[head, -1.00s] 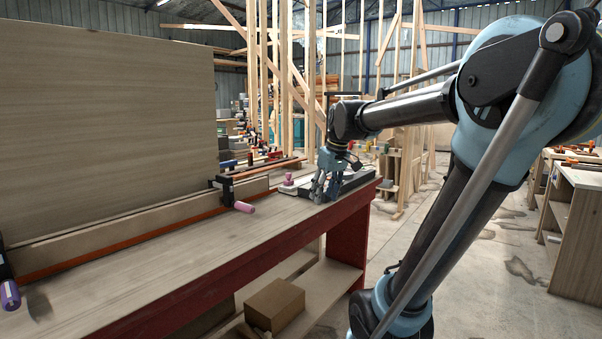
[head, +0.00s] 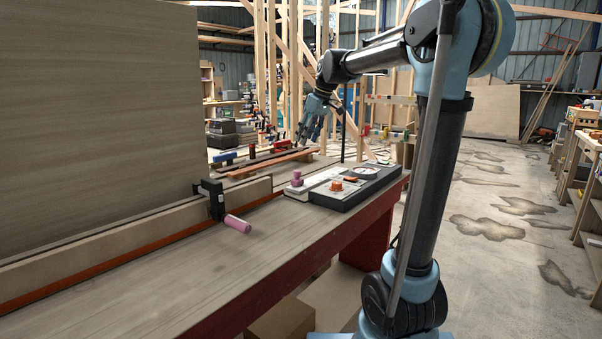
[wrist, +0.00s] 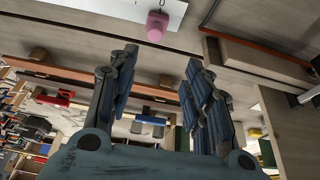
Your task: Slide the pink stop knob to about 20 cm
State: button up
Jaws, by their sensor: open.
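The pink stop knob (head: 297,176) stands on a white strip at the left side of a dark, low device (head: 345,193) on the bench. In the wrist view the pink knob (wrist: 157,24) shows at the top centre, on the edge of a white plate. My gripper (head: 301,137) is raised above the bench, beyond the knob in the head view. In the wrist view my gripper (wrist: 160,56) has its fingers spread apart with nothing between them, and the knob lies just past the tips. Scale marks are too small to read.
An orange knob (head: 337,186) and a round dial (head: 365,171) sit on the device. A clamp with a pink handle (head: 237,223) holds a board along the bench. Clamps on wooden bars (head: 265,160) lie behind. The front bench top (head: 200,260) is clear.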

aim_at(298, 171)
jog(key=x, duration=0.5)
jog(key=d+x, duration=0.1)
jog(key=x, duration=1)
jog(key=shift+w+d+f, duration=0.25)
jog(key=shift+f, duration=0.25)
grip_shut()
jog(key=shift+a, duration=0.1)
